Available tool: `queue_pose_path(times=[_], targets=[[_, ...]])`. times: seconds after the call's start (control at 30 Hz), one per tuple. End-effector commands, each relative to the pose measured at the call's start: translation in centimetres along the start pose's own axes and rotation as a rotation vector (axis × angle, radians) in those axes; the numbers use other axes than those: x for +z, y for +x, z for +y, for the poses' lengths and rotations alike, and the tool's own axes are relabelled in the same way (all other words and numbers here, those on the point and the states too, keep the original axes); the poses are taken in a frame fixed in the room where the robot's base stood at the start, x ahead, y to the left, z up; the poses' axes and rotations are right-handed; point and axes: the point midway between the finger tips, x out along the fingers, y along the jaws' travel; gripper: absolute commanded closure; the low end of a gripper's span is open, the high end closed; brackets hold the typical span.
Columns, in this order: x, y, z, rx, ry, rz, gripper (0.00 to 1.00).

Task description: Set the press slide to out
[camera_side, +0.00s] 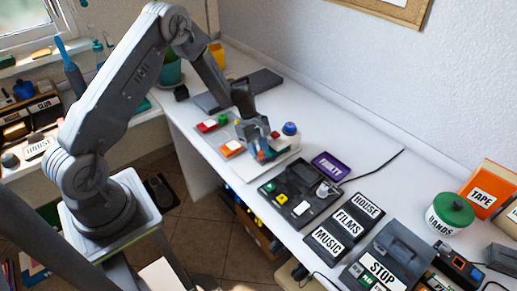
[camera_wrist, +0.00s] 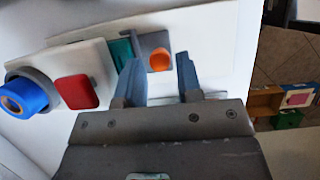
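My gripper (camera_wrist: 158,66) is open, its two blue-grey fingers apart. In the wrist view an orange round knob (camera_wrist: 160,59) shows between the fingertips, with a gap on each side. The knob stands on a grey piece (camera_wrist: 150,42) beside a teal block (camera_wrist: 121,53), over a white base plate (camera_wrist: 215,40). This looks like the press and its slide; no label can be read to confirm it. The slide's position cannot be told.
Beside the mechanism are a red pad (camera_wrist: 77,92) and a blue roll (camera_wrist: 25,97). A black control box (camera_side: 300,205), a purple tray (camera_side: 330,166) and labelled black cases (camera_side: 343,226) stand nearer on the bench.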

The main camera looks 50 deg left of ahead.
Motion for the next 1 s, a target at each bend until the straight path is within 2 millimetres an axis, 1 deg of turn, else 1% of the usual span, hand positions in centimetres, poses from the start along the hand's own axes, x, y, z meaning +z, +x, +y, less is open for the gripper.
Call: queue_pose_path(times=[0.13, 0.4, 0.73, 1.0], targets=[[0.03, 0.74, 0.00, 0.000, 0.001, -0.001, 0.67], [0.01, 0.78, 0.01, 0.000, 0.001, 0.000, 0.68], [0.01, 0.74, 0.01, 0.001, 0.001, 0.000, 1.00], [0.00, 0.72, 0.00, 0.001, 0.000, 0.000, 1.00]])
